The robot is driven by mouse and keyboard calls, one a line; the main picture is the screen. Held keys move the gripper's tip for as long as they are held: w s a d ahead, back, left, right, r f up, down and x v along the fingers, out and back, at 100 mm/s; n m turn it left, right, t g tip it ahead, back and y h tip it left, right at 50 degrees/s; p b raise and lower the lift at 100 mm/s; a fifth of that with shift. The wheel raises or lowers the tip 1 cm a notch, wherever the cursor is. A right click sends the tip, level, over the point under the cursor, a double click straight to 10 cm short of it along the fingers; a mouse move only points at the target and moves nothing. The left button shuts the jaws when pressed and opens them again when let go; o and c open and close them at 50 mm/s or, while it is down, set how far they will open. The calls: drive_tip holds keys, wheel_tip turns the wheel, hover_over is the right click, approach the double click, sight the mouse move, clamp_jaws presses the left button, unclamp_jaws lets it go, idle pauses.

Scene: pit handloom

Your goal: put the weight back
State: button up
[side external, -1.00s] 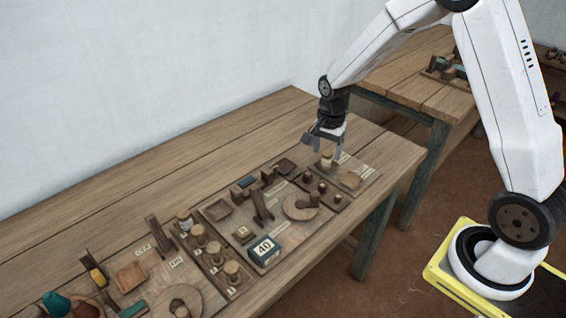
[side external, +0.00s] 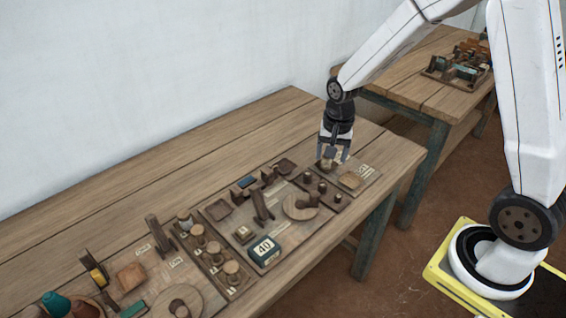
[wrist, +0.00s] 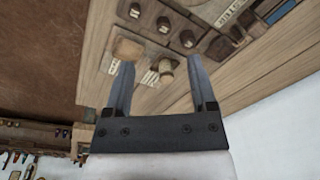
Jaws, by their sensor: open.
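My gripper (side external: 333,157) points down over the right-hand board on the near bench, fingers apart. In the wrist view, my gripper (wrist: 160,60) shows its two fingers open, with a knobbed wooden weight (wrist: 167,67) between them in the picture. Whether either finger touches it cannot be told. In the side view this weight is mostly hidden by the fingers. A rack (wrist: 160,37) beside the board holds several dark knobbed weights, also seen in the side view (side external: 322,187). A pale wooden block (wrist: 128,48) lies near the weight on the board.
A round wooden plate (side external: 297,207) and a teal box marked 40 (side external: 264,250) stand left of the rack. Another rack with several pale knobbed weights (side external: 213,247) is further left. The bench's back strip (side external: 250,130) is clear.

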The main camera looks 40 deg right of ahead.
drive_tip(key=s+a+r+n+t, duration=0.1)
drive_tip(key=s+a+n, duration=0.4)
drive_tip(key=s+n, duration=0.5)
drive_tip(key=shift+s+r+t, duration=0.25)
drive_tip(key=shift+r+t, duration=0.15)
drive_tip(key=shift+r, duration=0.3)
